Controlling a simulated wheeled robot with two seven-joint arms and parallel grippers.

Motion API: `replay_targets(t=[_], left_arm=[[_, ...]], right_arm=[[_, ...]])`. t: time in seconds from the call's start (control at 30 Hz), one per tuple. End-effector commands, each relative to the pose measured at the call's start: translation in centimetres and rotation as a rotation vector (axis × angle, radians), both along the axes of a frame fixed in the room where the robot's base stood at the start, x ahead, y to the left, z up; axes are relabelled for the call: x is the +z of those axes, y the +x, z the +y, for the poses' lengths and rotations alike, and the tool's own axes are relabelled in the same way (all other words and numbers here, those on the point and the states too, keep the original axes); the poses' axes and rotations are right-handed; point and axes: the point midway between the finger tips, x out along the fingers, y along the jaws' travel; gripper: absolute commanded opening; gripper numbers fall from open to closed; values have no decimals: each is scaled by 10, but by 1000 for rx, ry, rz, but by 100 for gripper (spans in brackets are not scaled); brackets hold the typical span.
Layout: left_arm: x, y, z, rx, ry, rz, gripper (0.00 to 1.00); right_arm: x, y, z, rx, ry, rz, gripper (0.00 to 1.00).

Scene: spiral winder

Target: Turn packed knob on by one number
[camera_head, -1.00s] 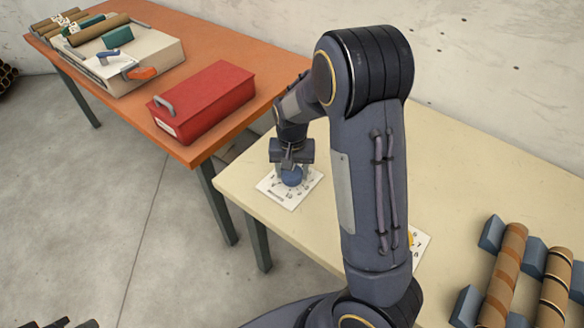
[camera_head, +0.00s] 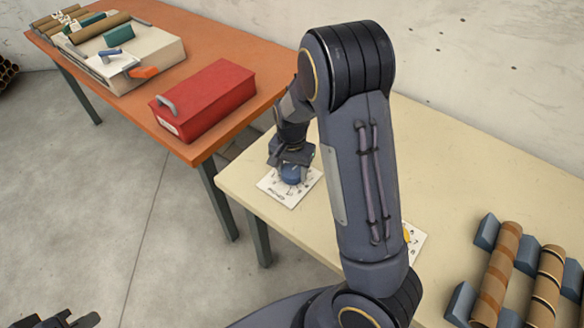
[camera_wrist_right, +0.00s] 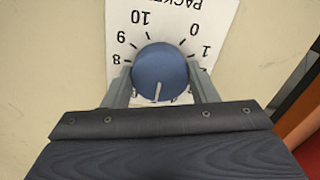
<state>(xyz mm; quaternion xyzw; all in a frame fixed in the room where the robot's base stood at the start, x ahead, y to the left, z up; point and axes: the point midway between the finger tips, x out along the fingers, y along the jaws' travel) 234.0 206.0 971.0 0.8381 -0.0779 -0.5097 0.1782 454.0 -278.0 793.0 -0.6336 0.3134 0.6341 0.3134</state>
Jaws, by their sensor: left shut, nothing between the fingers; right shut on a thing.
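The blue packed knob (camera_head: 290,174) sits on a white dial card (camera_head: 288,192) at the near left corner of the pale table. My right gripper (camera_head: 290,166) reaches down from above and is shut on the knob. In the right wrist view the knob (camera_wrist_right: 160,70) sits between the two grey fingers. Its white pointer line faces the gripper's palm, and the numbers 8, 9, 10, 0 and 1 show around the far side. The numbers near the pointer are hidden. My left gripper (camera_head: 68,321) is shut and empty, partly cut off at the lower left.
A second white card with a yellow part (camera_head: 408,236) is mostly hidden behind my right arm. Brown rolls (camera_head: 500,270) rest on blue blocks at the right. A red box (camera_head: 205,100) and a pale machine (camera_head: 130,60) stand on the orange table.

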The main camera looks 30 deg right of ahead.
Motion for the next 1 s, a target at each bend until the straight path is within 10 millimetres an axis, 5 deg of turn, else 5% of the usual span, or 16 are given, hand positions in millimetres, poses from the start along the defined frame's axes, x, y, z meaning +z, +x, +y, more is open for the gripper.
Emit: replay_targets(t=[0.13,0.17,0.3,0.67,1.0], left_arm=[[0,0,0,0,0,0,0],[0,0,0,0,0,0,0],[0,0,0,0,0,0,0],[1,0,0,0,0,0,0],[7,0,0,0,0,0,0]], right_arm=[[1,1,0,1,-1,-2,30],[1,1,0,1,-1,-2,57],[0,0,0,1,0,-1,75],[7,1,0,3,0,-4,75],[62,1,0,3,1,-6,75]])
